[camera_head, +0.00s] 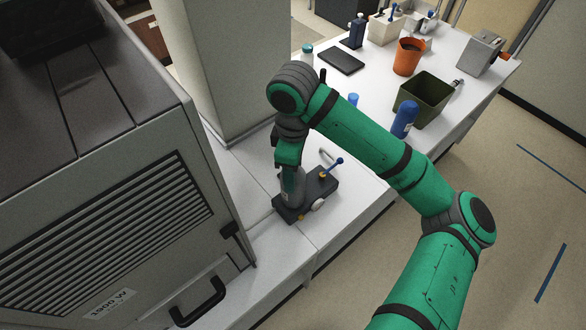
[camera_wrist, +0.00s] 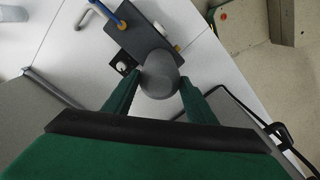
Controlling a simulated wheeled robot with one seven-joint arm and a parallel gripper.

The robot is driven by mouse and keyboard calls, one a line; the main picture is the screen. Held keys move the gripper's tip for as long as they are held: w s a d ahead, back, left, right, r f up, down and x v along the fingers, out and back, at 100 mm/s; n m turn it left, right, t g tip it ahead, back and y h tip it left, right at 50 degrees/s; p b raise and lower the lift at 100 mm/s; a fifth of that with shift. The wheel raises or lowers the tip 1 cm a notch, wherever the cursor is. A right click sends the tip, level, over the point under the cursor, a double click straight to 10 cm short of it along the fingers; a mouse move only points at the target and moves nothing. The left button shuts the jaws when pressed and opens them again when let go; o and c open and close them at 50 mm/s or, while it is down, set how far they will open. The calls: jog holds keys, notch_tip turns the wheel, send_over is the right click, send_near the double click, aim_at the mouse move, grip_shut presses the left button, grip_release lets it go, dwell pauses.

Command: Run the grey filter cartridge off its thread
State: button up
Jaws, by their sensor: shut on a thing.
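The grey filter cartridge (camera_wrist: 160,80) shows in the wrist view as a rounded grey top between my two green fingers. My gripper (camera_wrist: 158,86) is shut on it, one finger on each side. In the head view my gripper (camera_head: 291,172) points down at the cartridge (camera_head: 291,190), which stands upright on a dark grey block (camera_head: 322,189) on the white counter. The block also shows in the wrist view (camera_wrist: 145,42). It carries a blue-ended lever (camera_head: 338,162) and a yellow fitting. The thread is hidden under the cartridge.
A large grey machine (camera_head: 150,220) with a black handle stands close on the left, and a pillar (camera_head: 235,65) rises behind. Further along the counter (camera_head: 350,190) are a blue cylinder (camera_head: 405,119), an olive bin (camera_head: 436,88), an orange cup (camera_head: 406,60) and a black tablet (camera_head: 341,61).

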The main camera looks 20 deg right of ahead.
jog(key=n, duration=0.5)
jog(key=shift+a, duration=0.1)
jog(key=shift+r, duration=2.6)
jog(key=shift+w, duration=0.1)
